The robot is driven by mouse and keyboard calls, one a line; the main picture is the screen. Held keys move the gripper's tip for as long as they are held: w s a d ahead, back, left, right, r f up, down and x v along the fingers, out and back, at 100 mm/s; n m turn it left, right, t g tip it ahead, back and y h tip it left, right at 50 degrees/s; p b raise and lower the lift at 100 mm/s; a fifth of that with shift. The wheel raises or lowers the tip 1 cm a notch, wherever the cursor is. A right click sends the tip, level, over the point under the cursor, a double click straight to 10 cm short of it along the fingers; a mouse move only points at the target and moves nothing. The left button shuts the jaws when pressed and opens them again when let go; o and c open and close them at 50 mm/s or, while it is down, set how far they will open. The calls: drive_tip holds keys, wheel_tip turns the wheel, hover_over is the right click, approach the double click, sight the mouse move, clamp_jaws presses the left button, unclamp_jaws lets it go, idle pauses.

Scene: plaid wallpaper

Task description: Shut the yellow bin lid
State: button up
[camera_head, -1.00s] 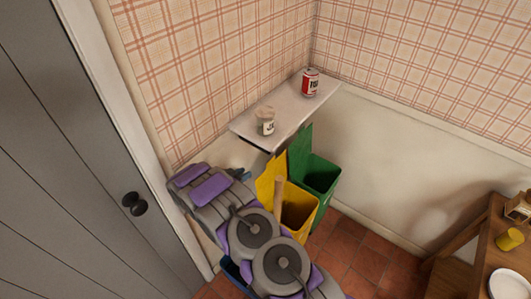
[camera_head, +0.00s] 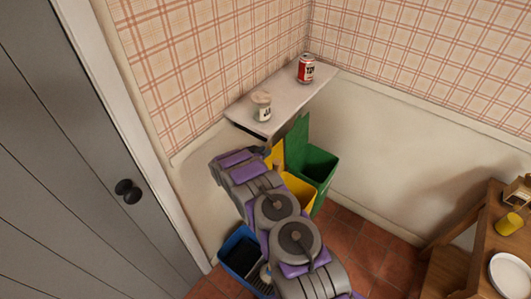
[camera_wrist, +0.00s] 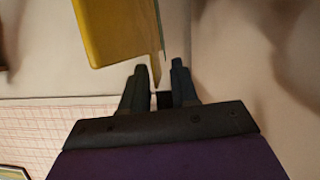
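The yellow bin (camera_head: 302,192) stands between the blue and green bins, partly hidden by my arm. Its yellow lid (camera_head: 278,156) is raised, standing up at the back just under the shelf. My gripper (camera_head: 264,150) is at the left side of the lid, small and partly hidden in the head view. In the wrist view, the yellow lid (camera_wrist: 115,28) fills the upper middle. My gripper (camera_wrist: 160,78) has its two dark fingers apart there. A thin edge of the lid reaches down close to the left fingertip; I cannot tell whether they touch.
A shelf (camera_head: 288,104) with a white cup (camera_head: 262,106) and a red can (camera_head: 306,68) is just above the lids. A green bin (camera_head: 318,172) with its lid up stands right. A blue bin (camera_head: 241,254) stands left, open. A wooden table (camera_head: 488,245) is at the right.

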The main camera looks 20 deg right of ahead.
drive_tip(key=shift+w+d+f, duration=0.15)
drive_tip(key=shift+d, duration=0.5)
drive_tip(key=shift+w+d+f, duration=0.1)
drive_tip(key=shift+d, duration=0.5)
drive_tip(key=shift+a, duration=0.25)
drive_tip(key=shift+a+r, duration=0.1)
drive_tip(key=shift+a, duration=0.35)
drive_tip(key=shift+c, duration=1.3)
clamp_jaws()
drive_tip(key=shift+d, duration=0.4)
